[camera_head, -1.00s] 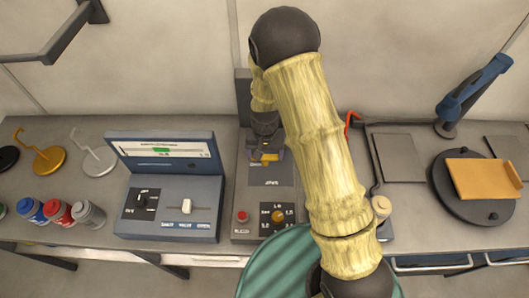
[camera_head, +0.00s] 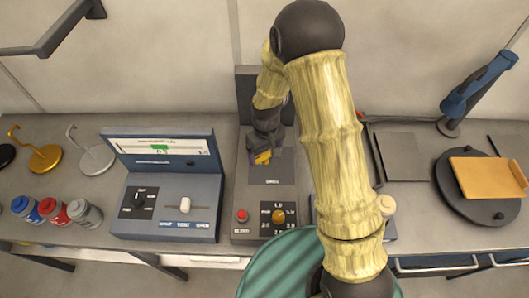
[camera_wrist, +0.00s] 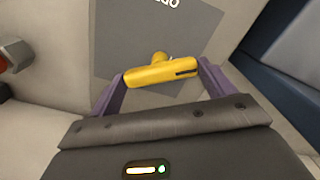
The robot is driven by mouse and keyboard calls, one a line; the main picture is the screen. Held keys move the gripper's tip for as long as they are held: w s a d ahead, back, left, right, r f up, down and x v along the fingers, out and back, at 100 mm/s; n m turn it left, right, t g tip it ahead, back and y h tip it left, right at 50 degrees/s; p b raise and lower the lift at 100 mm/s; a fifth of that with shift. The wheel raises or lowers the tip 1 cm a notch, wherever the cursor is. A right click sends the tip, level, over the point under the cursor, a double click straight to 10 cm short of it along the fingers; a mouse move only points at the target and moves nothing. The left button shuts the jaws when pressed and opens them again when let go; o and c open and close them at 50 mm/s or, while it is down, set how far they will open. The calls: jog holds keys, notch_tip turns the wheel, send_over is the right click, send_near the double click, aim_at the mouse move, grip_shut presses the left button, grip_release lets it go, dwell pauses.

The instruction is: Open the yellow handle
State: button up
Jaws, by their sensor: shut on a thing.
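The yellow handle (camera_wrist: 160,73) is a short bar on a stub that rises from a dark grey plate in the wrist view. In the head view the handle (camera_head: 262,158) shows on the upper part of the grey panel box (camera_head: 240,200), below my wrist. My gripper (camera_wrist: 163,71) has its two purple fingers at the two ends of the bar and is shut on it. In the head view my gripper (camera_head: 265,149) partly hides the handle and the plate behind it.
The box also carries a red button (camera_head: 241,216) and a yellow-orange knob (camera_head: 279,216). A blue-grey meter console (camera_head: 167,208) stands to the left. A round dark base with an orange plate (camera_head: 490,178) is at right.

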aim_at(266, 153)
jog(key=n, duration=0.5)
jog(key=shift+n, duration=0.4)
jog(key=n, duration=0.5)
jog(key=shift+n, duration=0.4)
jog(key=o, duration=0.9)
notch_tip(266, 153, up, 18)
jog(key=b, duration=0.1)
jog(key=shift+f+b, duration=0.25)
jog(key=shift+b, duration=0.05)
